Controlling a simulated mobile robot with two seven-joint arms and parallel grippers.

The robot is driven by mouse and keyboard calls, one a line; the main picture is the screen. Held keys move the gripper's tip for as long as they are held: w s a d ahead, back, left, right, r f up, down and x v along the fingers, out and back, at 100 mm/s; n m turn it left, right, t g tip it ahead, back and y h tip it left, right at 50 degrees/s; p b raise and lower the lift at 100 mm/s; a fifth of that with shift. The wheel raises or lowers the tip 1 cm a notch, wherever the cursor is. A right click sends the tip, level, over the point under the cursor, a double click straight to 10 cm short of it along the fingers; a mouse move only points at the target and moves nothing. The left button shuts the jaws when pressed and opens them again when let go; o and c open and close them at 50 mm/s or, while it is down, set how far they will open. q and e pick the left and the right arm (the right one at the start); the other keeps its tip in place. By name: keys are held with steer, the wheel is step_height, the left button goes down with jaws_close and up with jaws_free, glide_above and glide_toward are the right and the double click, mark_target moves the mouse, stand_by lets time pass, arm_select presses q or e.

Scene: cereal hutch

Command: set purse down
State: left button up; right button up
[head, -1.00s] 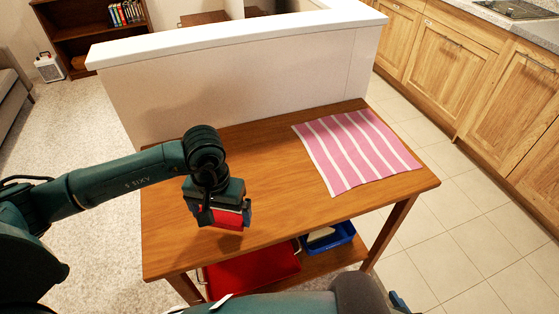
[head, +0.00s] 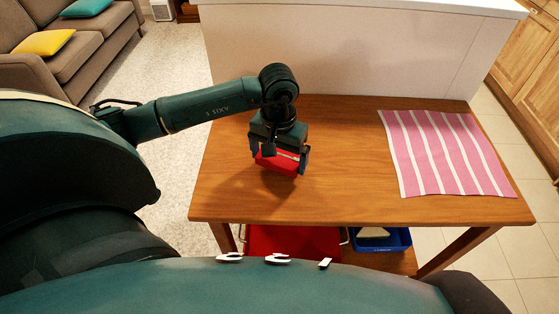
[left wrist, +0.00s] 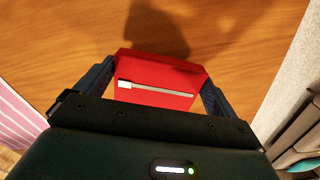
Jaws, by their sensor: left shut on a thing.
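The red purse (head: 279,162) is held in my left gripper (head: 279,160), over the left part of the wooden table (head: 340,180). In the left wrist view the purse (left wrist: 160,75) sits between the two fingers, with a light zip or strip across its face. My left gripper (left wrist: 158,85) is shut on its sides. A shadow lies on the table by the purse; I cannot tell whether its underside touches the wood. My right gripper is not in view.
A pink and white striped cloth (head: 445,150) lies on the table's right side. A red tray (head: 293,240) and a blue bin (head: 380,239) are on the shelf below. A low white wall (head: 350,50) stands behind. The table's middle is bare.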

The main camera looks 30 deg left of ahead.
mark_target(278, 159)
arm_select(q)
steer(key=shift+f, duration=1.2)
steer(key=shift+f, duration=0.2)
steer(key=o, duration=0.7)
steer(key=shift+r, duration=0.1)
steer(key=shift+c, duration=0.2)
steer(key=shift+r, duration=0.3)
step_height(278, 159, up, 12)
steer(key=shift+f+b, duration=0.15)
steer(key=shift+b, duration=0.2)
